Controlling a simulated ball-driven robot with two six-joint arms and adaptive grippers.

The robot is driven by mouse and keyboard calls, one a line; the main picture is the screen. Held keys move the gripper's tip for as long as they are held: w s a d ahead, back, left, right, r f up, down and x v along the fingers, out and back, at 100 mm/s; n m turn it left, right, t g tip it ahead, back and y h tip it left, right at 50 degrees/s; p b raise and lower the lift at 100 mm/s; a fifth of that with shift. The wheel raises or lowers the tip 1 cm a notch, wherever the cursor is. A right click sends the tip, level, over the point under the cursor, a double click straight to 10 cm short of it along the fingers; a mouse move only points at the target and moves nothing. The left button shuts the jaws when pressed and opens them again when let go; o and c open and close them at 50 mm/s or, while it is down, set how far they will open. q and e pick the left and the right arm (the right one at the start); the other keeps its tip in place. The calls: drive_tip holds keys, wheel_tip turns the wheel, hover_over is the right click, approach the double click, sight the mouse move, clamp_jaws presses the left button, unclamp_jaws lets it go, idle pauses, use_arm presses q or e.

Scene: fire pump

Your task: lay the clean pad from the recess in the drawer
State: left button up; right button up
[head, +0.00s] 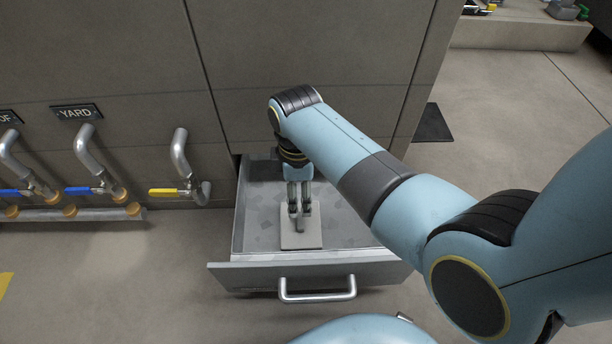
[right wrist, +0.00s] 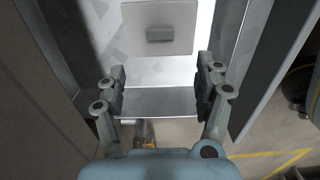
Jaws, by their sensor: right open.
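A pale square pad (head: 300,241) with a small raised grey grip lies flat on the floor of the open drawer (head: 238,232). It also shows at the top of the right wrist view (right wrist: 145,17), with its grip whole. I cannot tell whether it is the clean pad. My right gripper (head: 300,208) points down into the drawer and partly covers the pad and grip in the head view. In the right wrist view the fingers (right wrist: 161,80) are spread apart, with nothing held between them and the pad clear of them. No recess can be made out. My left gripper is not seen.
The drawer front has a metal bar handle (head: 317,290). Pipes with blue and yellow lever valves (head: 172,191) and a YARD sign (head: 76,112) are on the cabinet wall at the left. A dark mat (head: 432,124) lies on the floor at right. The drawer floor around the pad looks clear.

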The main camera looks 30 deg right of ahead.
drive_tip(key=s+d+r+m+t, duration=0.25)
drive_tip(key=s+d+m, duration=0.35)
drive_tip(key=s, duration=0.6)
drive_tip(key=s+d+r+m+t, duration=0.1)
drive_tip(key=s+r+m+t, duration=0.2)
drive_tip(key=s+r+m, duration=0.2)
wheel_tip(320, 180, up, 7)
drive_tip(key=s, duration=0.3)
drive_tip(key=shift+d+m+t, duration=0.35)
drive_tip(key=shift+m, duration=0.05)
